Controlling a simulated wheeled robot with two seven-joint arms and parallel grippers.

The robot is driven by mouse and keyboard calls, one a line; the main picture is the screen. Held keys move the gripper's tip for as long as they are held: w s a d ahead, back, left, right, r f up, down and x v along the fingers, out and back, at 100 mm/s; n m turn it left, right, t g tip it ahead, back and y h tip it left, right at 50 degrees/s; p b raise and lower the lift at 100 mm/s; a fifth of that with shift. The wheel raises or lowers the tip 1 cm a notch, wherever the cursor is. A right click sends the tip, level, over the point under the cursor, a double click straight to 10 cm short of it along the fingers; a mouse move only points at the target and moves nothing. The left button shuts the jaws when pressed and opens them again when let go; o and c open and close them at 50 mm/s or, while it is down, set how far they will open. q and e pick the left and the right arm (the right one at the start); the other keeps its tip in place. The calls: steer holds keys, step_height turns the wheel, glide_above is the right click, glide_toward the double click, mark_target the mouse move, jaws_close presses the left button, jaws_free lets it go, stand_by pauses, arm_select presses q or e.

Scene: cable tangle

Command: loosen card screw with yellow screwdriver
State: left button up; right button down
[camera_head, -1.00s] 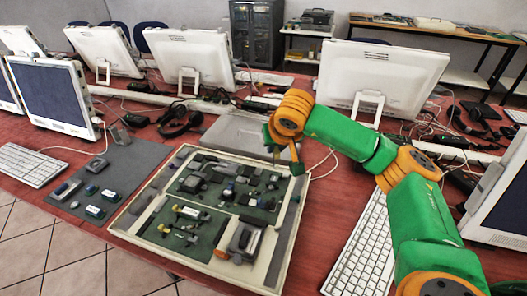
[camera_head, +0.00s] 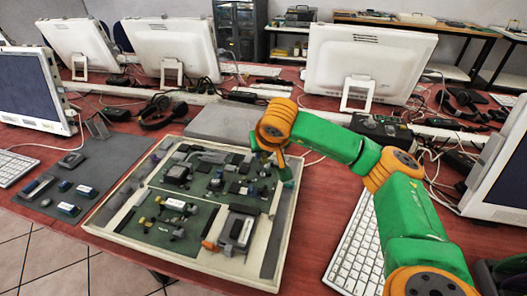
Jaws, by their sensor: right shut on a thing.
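The open case (camera_head: 100,226) lies on the red table with green circuit boards inside. A grey card (camera_head: 238,231) with an orange end sits at its front right; I cannot make out its screw. My right gripper (camera_head: 285,172) hangs over the case's back right corner, at the end of my green and orange arm. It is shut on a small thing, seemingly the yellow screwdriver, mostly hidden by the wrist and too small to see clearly. The tip looks clear of the grey card. My left gripper is not in view.
A white keyboard (camera_head: 357,246) lies right of the case. A dark grey mat (camera_head: 104,164) with small parts lies left. A closed grey laptop-like slab (camera_head: 228,122) and monitors (camera_head: 368,66) stand behind. Red table shows between the case and keyboard.

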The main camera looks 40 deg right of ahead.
steer(key=shift+f+b, duration=0.3)
steer(key=shift+f, duration=0.2)
stand_by(0.6)
steer(key=shift+d+n+y, duration=0.15)
steer(key=shift+n+y, duration=0.25)
steer(key=shift+n, duration=0.3)
steer(key=shift+s+d+r+n+y, duration=0.1)
steer(key=shift+n+y, duration=0.5)
steer(key=shift+n, duration=0.4)
steer(key=shift+n+y+p, duration=0.45)
steer(key=shift+n+y, duration=0.05)
steer(key=shift+n, duration=0.5)
steer(key=shift+n+y, duration=0.3)
steer(key=shift+n, duration=0.1)
